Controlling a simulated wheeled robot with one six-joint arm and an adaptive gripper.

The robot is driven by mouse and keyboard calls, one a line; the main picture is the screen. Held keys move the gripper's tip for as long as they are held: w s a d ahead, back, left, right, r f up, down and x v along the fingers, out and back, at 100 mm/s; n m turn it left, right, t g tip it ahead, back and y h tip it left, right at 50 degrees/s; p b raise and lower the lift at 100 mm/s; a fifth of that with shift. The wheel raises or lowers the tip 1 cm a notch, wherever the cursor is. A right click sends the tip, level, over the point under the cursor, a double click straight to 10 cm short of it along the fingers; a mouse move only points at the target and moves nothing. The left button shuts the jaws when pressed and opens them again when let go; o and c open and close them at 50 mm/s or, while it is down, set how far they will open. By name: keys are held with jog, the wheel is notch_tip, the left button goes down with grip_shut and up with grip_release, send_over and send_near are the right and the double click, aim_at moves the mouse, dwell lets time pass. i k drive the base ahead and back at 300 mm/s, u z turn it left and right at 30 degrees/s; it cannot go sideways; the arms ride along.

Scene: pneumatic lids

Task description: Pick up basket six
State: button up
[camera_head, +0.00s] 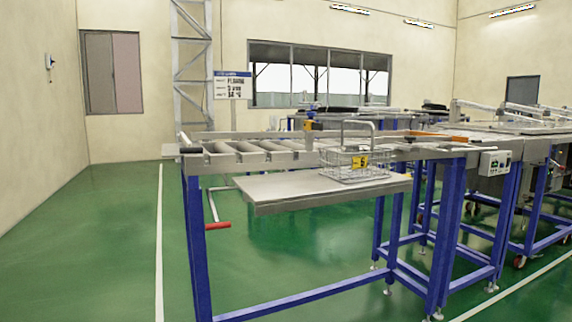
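A wire basket (340,166) with a tall metal loop handle stands upright on the grey side shelf of a roller conveyor table, toward the shelf's right end. A yellow tag (360,162) with dark marks sits on its front; the number is too small to read surely. The handle (343,124) rises above the conveyor's edge. My gripper is not in view.
The grey shelf (270,194) is bare left of the basket. Behind it runs the roller conveyor (245,150) on blue legs. A red-ended handle (217,226) juts below the shelf at left. More machines (530,140) stand at right. Green floor at left is clear.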

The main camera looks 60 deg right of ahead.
aim_at(359, 162)
jog(key=u, duration=1.3)
jog(key=k, duration=1.65)
jog(key=z, duration=1.3)
